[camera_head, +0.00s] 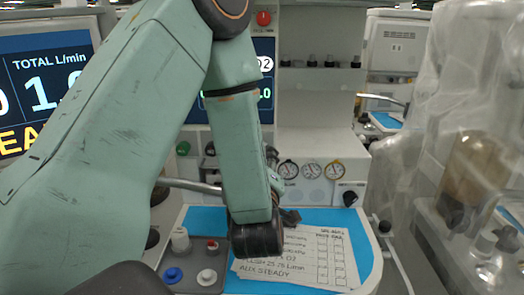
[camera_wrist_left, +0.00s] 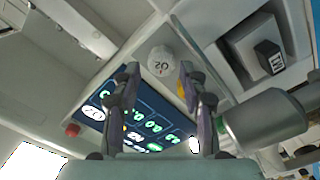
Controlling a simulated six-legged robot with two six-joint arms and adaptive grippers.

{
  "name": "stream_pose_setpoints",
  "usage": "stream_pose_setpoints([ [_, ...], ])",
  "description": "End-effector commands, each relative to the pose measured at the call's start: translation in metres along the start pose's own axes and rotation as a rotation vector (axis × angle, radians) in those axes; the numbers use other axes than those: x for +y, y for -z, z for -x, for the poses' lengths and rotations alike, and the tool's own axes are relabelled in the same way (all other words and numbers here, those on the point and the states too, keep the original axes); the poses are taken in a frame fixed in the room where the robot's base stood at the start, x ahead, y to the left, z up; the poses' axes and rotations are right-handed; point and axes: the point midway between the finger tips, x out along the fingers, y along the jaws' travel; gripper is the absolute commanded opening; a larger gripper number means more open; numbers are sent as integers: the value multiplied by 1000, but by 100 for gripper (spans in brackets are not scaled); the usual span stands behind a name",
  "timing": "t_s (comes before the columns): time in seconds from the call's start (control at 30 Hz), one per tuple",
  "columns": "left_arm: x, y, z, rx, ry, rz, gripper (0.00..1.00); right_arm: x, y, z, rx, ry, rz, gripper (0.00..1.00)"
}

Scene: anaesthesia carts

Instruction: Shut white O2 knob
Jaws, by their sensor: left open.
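The white O2 knob (camera_wrist_left: 160,62) shows in the left wrist view, a round knob marked O2 on the light panel beside the lit display. My left gripper (camera_wrist_left: 159,72) is open, with one finger on each side of the knob in that picture. Whether the fingertips reach around the knob or stop short of it, I cannot tell; no contact is clear. In the head view my left arm covers the place, so the knob and the left fingers are hidden there. My right gripper is in neither view.
The cart's worktop (camera_head: 206,217) carries a paper checklist (camera_head: 300,258) and a block with blue, red and white caps. Gauges (camera_head: 311,170) sit on the cart's front. A dark box (camera_wrist_left: 268,52) and a grey cylinder (camera_wrist_left: 265,122) stand right of the fingers.

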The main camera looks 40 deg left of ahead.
Motion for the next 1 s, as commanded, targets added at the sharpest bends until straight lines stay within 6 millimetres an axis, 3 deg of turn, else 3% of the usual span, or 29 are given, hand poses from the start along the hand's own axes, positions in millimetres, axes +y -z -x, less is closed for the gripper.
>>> stream_pose_setpoints([
  [0.33, 0, 2, -44, 6, 0, 4, 43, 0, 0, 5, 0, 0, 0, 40],
  [0.73, 0, 1, -50, 3, -1, 0, 42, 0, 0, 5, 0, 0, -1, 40],
  [1.0, -1, 1, -50, 2, 2, 0, 19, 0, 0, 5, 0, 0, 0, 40],
])
